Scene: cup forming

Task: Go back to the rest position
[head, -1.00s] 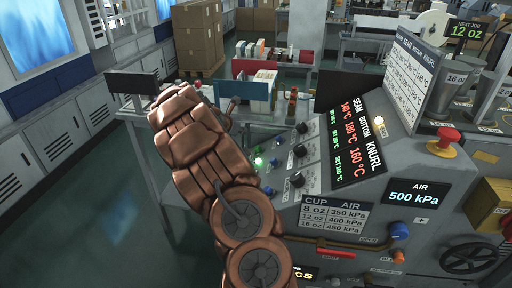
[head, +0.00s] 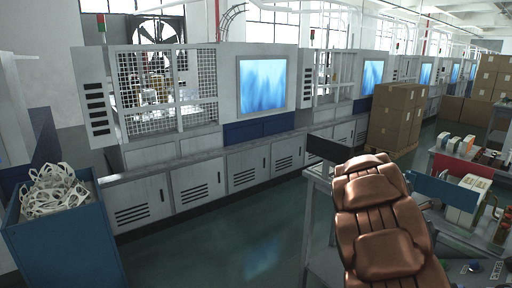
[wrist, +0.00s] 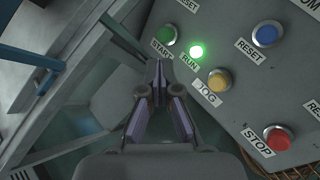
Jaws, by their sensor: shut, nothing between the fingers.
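My gripper (wrist: 158,82) shows in the wrist view with its two fingers shut together and nothing between them. It is over the lower left edge of a grey control panel (wrist: 232,112). Near the fingertips are a green START button (wrist: 164,35), a lit green RUN lamp (wrist: 196,51) and a yellow JOG button (wrist: 219,80). A blue RESET button (wrist: 265,34) and a red STOP button (wrist: 277,138) are farther right. I cannot tell whether the fingers touch the panel. In the head view my arm is at the lower right, and the gripper is hidden.
A blue bin (head: 62,236) of white scraps stands at the left. Grey machine cabinets (head: 195,190) run along the back. Cardboard boxes (head: 392,118) stand on a pallet at the right. A workbench (head: 468,232) with goods is beside my arm. The green floor (head: 225,240) between is clear.

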